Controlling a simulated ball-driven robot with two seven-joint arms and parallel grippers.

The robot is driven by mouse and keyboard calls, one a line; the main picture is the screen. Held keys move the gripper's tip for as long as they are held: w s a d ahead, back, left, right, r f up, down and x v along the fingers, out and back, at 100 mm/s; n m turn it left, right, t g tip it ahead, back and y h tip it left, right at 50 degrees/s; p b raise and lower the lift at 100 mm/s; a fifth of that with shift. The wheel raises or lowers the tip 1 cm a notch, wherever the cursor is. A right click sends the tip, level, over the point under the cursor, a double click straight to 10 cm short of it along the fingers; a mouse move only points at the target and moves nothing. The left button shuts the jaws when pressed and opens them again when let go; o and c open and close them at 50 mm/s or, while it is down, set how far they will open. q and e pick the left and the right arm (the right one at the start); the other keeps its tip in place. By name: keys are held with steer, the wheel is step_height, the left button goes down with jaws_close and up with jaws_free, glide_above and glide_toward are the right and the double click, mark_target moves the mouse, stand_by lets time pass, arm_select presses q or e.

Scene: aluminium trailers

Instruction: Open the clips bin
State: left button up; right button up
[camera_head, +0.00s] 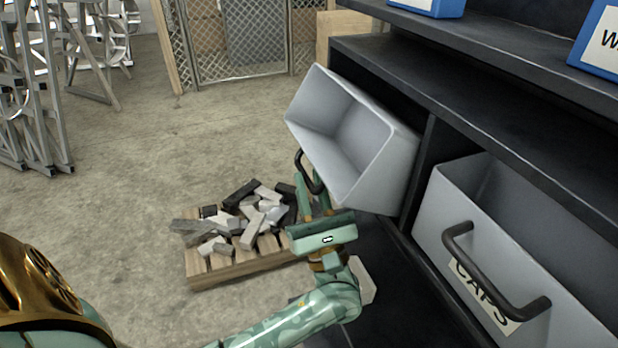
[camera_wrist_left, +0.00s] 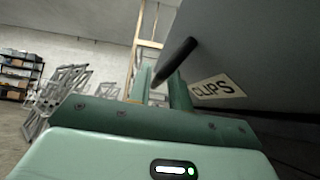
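The grey clips bin (camera_head: 368,140) is tilted out of the dark shelf unit, and its open top and inside show in the head view. Its CLIPS label (camera_wrist_left: 217,88) shows in the left wrist view. My left gripper (camera_head: 312,182) is at the bin's front, with its fingers on either side of the dark bar handle (camera_head: 303,165). The left wrist view also shows the handle (camera_wrist_left: 177,58) between the fingers (camera_wrist_left: 165,82), which look closed on it. The handle's far end is partly hidden by the fingers. My right gripper is not in view.
The CAPS bin (camera_head: 591,309) with its dark handle sits to the right in the shelf unit (camera_head: 470,75). A wooden pallet (camera_head: 230,272) with grey metal pieces lies on the floor left of my gripper. Open floor (camera_head: 130,170) extends left of the pallet.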

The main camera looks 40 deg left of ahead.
arm_select(q)
steer(key=v, duration=1)
steer(key=shift+d+f+b, duration=0.25)
steer(key=shift+b, duration=0.05)
steer(key=shift+s, duration=0.15)
steer(key=shift+r+m+t+h, duration=0.1)
steer(key=shift+m+t+h, duration=0.2)
steer(key=shift+t, duration=0.1)
